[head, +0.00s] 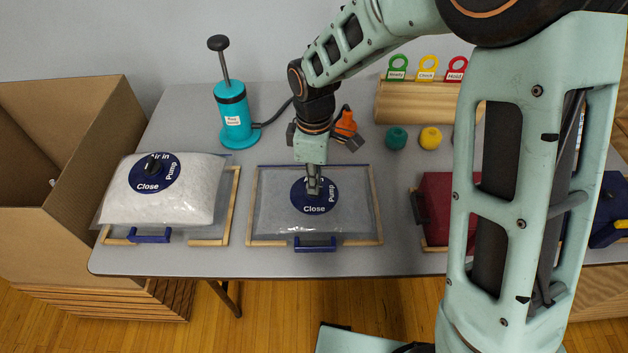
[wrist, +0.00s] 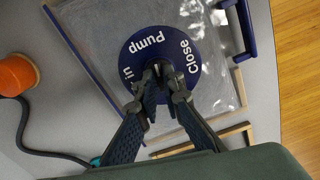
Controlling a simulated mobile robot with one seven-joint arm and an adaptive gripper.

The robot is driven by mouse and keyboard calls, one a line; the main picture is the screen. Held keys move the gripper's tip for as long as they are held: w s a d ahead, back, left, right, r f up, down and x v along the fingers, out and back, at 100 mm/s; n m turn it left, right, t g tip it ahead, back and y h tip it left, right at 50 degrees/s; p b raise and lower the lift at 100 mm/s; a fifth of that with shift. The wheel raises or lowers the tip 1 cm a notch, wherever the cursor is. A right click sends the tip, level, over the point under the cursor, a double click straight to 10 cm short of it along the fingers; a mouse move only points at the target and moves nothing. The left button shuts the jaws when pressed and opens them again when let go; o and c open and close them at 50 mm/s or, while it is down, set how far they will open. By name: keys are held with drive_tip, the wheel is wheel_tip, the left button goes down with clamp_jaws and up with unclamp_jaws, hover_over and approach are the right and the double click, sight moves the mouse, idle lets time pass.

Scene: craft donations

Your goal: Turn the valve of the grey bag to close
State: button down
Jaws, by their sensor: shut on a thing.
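The grey bag (head: 275,212) lies flat in a wooden frame at the middle of the table, with a blue clip (head: 315,244) at its near edge. Its round blue dial (head: 331,197) reads Pump at the right and Close at the near side; the far label is partly covered. My gripper (head: 313,187) points down over the dial's middle. In the wrist view my gripper (wrist: 161,88) is shut on the dark valve knob (wrist: 158,68). The fingers hide most of the knob, so I cannot tell which label it points at.
A plump white bag (head: 190,200) with a similar dial lies at the left. A teal pump (head: 232,115) stands behind, its hose running to an orange nozzle (head: 346,124). Teal and yellow caps (head: 430,138) and a tag rack (head: 415,103) are behind. A cardboard box (head: 100,140) stands far left.

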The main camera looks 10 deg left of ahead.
drive_tip(key=m, duration=0.4)
drive_tip(key=shift+b, duration=0.35)
drive_tip(key=m, duration=0.4)
drive_tip(key=m+b, duration=0.1)
drive_tip(key=m, duration=0.2)
drive_tip(key=shift+m, duration=2.3)
drive_tip(key=c, duration=2.1)
unclamp_jaws()
wheel_tip(320, 180, up, 12)
